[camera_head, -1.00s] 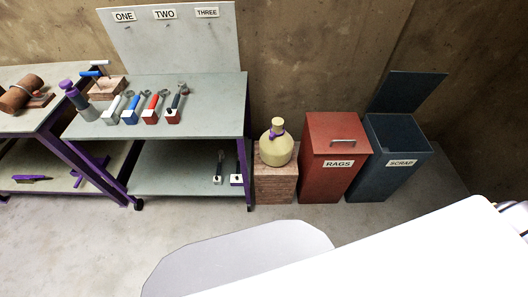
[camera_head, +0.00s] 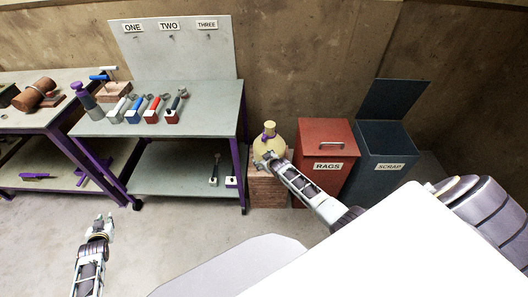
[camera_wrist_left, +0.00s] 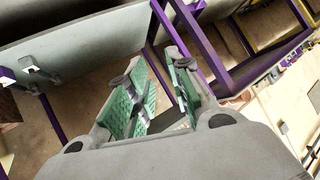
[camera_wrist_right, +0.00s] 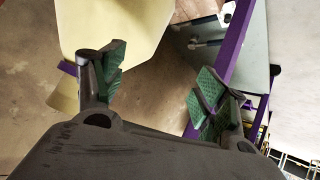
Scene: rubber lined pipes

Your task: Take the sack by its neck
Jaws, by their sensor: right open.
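The sack (camera_head: 280,143) is pale yellow and rounded, with a narrow neck (camera_head: 269,127) and a purple tie at it. It stands upright on a brick block (camera_head: 262,188). My right gripper (camera_head: 266,159) is open in front of the sack, below its neck, and covers part of its body. In the right wrist view the sack (camera_wrist_right: 110,22) is at the top, beyond the left finger. The space between the fingers (camera_wrist_right: 160,88) is empty, and the neck cannot be made out there. My left gripper (camera_head: 103,222) is open and empty, low at the left.
The red RAGS bin (camera_head: 325,133) stands right of the sack, close to my right forearm, with the open SCRAP bin (camera_head: 385,175) beyond it. A workbench (camera_head: 215,105) with several tools stands left of the sack. The floor before the bench is clear.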

